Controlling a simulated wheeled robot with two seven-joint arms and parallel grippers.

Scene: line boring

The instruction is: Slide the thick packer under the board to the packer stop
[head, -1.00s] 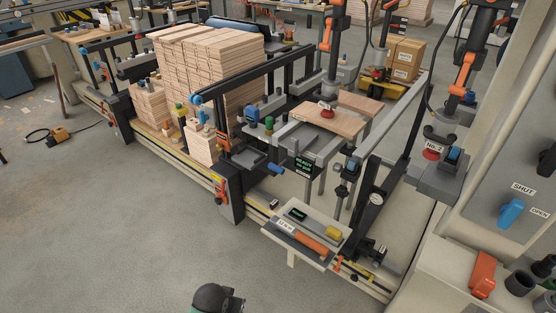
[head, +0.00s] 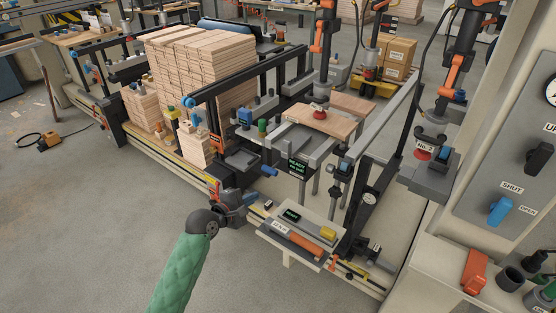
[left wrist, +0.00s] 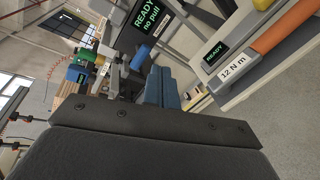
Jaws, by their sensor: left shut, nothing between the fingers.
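I cannot make out the thick packer or the packer stop for certain. My left gripper (head: 249,199) is at the front rail, left of the small tool shelf and below the board. In the left wrist view its blue-grey fingers (left wrist: 162,88) are together with nothing seen between them. My right gripper is in no view.
The tool shelf (head: 264,226) holds an orange-handled tool (head: 305,243) and a yellow block (head: 328,233). A "READY no pull" display (head: 298,167) and a blue handle (head: 268,171) are near my left gripper. Stacked boards (head: 205,65) stand behind left. Open floor lies front left.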

